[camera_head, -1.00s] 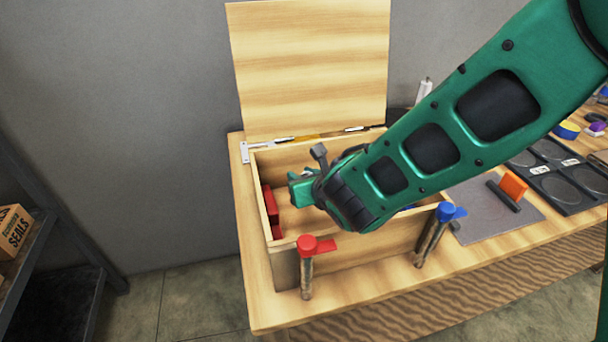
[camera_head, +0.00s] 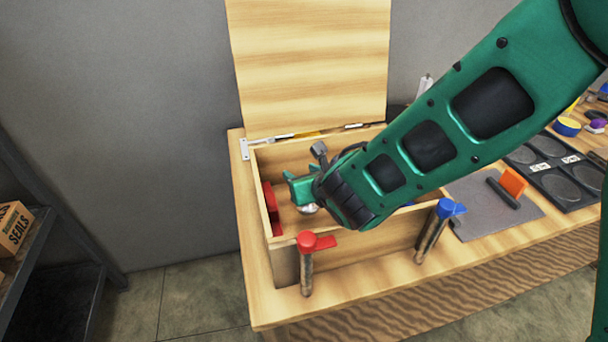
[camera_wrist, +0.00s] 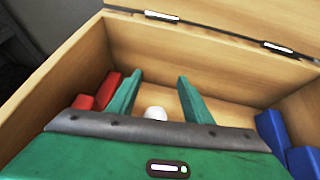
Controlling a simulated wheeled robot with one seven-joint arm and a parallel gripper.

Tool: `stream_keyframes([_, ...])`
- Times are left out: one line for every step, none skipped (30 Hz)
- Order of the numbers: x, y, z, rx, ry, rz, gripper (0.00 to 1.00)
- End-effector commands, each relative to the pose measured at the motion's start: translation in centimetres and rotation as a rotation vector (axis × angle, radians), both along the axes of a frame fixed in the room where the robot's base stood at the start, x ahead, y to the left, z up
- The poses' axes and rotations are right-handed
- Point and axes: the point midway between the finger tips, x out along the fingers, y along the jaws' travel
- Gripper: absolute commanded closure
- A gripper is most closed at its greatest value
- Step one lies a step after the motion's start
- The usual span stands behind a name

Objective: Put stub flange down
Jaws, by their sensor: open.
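The stub flange appears to be the small shiny silvery piece (camera_head: 308,208) low inside the wooden box, just below my gripper. In the wrist view a pale rounded top (camera_wrist: 155,113) shows between and below my fingers; the rest of it is hidden by my gripper body. My gripper (camera_head: 300,190) is inside the open wooden box (camera_head: 400,241), with its green fingers spread apart. In the wrist view the open gripper (camera_wrist: 160,90) has a clear gap between its fingers, and I see no contact with the piece.
Red blocks (camera_wrist: 98,92) line the box's left side and blue blocks (camera_wrist: 275,135) its right. The raised lid (camera_head: 310,65) stands behind. A red-topped clamp (camera_head: 307,262) and a blue-topped clamp (camera_head: 435,232) stand at the front wall. A grey mat (camera_head: 470,222) lies to the right.

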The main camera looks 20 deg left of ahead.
Motion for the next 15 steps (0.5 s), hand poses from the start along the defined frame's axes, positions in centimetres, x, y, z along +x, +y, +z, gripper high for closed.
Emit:
stream_keyframes([0.0,0.0,0.7,0.004,-0.002,0.0,0.54])
stream_keyframes([-0.1,-0.1,0.9,0.002,-0.002,0.001,0.54])
stream_keyframes([-0.6,-0.4,1.2,0.002,-0.001,0.002,0.54])
stream_keyframes([-1.0,-0.7,1.4,0.003,0.0,0.002,0.54])
stream_keyframes([-1.3,-1.0,1.6,0.001,0.0,0.002,0.54])
stream_keyframes([-1.8,-1.4,2.0,0.002,-0.001,0.002,0.54])
stream_keyframes([-2.2,-1.7,2.2,0.001,-0.002,0.002,0.54])
stream_keyframes([-2.6,-2.0,2.5,0.002,-0.001,0.003,0.54])
stream_keyframes([-3.1,-2.3,2.9,0.003,-0.001,0.003,0.54])
stream_keyframes([-3.4,-2.6,3.1,0.003,-0.001,0.003,0.54])
stream_keyframes([-3.8,-3.0,3.4,0.003,-0.002,0.002,0.54])
stream_keyframes([-4.2,-3.4,3.7,0.003,-0.002,0.002,0.54])
stream_keyframes([-4.6,-3.6,3.9,0.003,-0.002,0.002,0.54])
stream_keyframes([-4.9,-3.9,4.1,0.001,-0.002,0.002,0.54])
stream_keyframes([-5.4,-4.2,4.5,0.003,-0.002,0.002,0.54])
